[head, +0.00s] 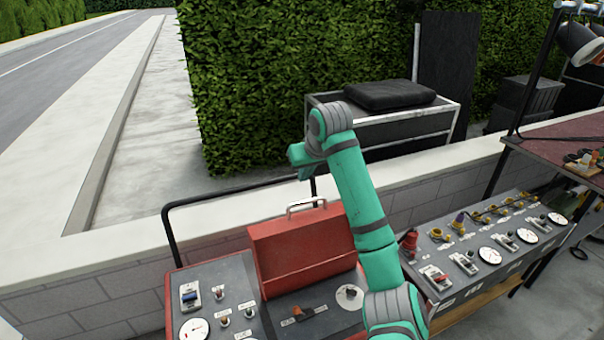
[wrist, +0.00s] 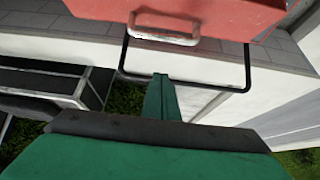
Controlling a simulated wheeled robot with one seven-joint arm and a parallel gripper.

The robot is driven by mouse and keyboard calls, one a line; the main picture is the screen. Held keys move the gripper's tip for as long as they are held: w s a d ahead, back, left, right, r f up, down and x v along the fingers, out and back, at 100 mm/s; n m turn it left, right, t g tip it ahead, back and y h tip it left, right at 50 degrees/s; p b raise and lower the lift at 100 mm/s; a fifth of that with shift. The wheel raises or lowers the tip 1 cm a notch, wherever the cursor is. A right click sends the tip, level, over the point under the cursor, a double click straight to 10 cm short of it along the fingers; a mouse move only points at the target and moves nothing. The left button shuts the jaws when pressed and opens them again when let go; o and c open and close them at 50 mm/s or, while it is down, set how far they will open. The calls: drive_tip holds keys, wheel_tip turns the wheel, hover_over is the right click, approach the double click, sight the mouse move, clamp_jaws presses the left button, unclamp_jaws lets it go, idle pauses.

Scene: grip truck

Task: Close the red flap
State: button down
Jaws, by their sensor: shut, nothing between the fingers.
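The red flap (head: 303,250) stands raised and tilted at the back of the left control panel in the head view, with a pale metal handle (head: 306,204) on its top edge. My gripper (head: 304,172) is above and behind the flap, over the wall side, apart from it. In the wrist view the red flap (wrist: 215,14) fills the top edge, and its handle (wrist: 163,30) lies just beyond the shut fingertips (wrist: 160,80). The fingers hold nothing. My arm hides part of the flap's right side in the head view.
A black rail (head: 166,240) rises behind the left panel (head: 215,275), near a low pale-topped wall (head: 110,242). A second control panel (head: 470,235) with knobs and gauges stands right. Beyond the wall are a metal-framed case (head: 440,120) with a black cushion (head: 390,95) and a hedge (head: 250,70).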

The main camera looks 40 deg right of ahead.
drive_tip(key=shift+s+f, duration=0.15)
drive_tip(key=shift+f, duration=1.55)
drive_tip(key=shift+s+f, duration=0.1)
drive_tip(key=shift+f, duration=1.55)
